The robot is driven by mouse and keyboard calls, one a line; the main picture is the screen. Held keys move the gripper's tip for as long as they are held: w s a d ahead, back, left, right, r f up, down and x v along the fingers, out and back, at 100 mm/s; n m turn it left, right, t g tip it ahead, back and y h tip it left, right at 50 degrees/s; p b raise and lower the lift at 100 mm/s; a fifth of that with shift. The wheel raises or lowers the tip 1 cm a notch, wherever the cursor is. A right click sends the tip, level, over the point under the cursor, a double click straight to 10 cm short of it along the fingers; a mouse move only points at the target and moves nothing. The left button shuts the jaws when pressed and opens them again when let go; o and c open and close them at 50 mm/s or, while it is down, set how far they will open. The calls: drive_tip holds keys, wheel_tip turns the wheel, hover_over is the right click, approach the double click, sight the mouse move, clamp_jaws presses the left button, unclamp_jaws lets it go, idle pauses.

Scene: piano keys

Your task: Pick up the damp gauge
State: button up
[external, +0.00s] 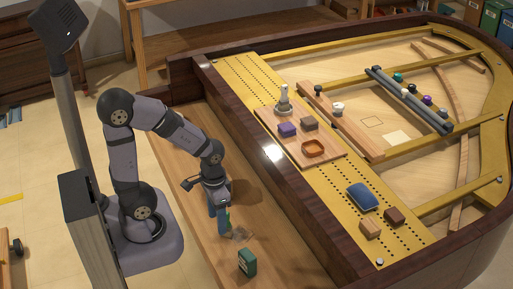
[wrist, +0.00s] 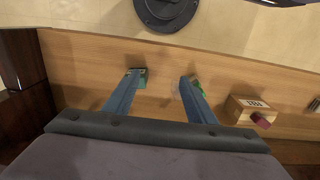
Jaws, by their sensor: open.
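I cannot tell for sure which thing is the damp gauge. A small dark green block with a pale marking (external: 247,262) stands upright on the wooden ledge near the front of the external view. In the wrist view, a wooden box with a pale label (wrist: 250,108) and a reddish part sits right of the fingers. I cannot match it to the green block. A faint, clear-looking patch (external: 241,234) lies on the ledge beside my fingers. My gripper (external: 224,228) points down low over the ledge.
The dark piano rim (external: 290,190) rises right of the ledge. Beyond it, a wooden board (external: 333,157) carries a purple block, an orange tray and a grey piece. A blue cushion (external: 362,196) and small brown blocks lie on the gold plate. The ledge's far-left part is clear.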

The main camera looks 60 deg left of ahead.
drive_tip(key=n+t+h+b, duration=0.35)
drive_tip(key=n+h, duration=1.05)
drive_tip(key=n, duration=0.6)
approach(246, 252)
drive_tip(key=w+d, duration=0.1)
drive_tip(key=d, duration=0.2)
drive_tip(key=shift+g, duration=0.45)
drive_tip(key=shift+f+p+x, duration=0.2)
drive_tip(key=shift+p+x, duration=0.1)
drive_tip(key=shift+x, duration=1.7)
drive_tip(key=shift+f+p+x, duration=0.25)
drive_tip(key=shift+p+x, duration=0.05)
drive_tip(key=shift+x, duration=1.75)
drive_tip(key=shift+a, duration=0.2)
drive_tip(key=c, duration=1.2)
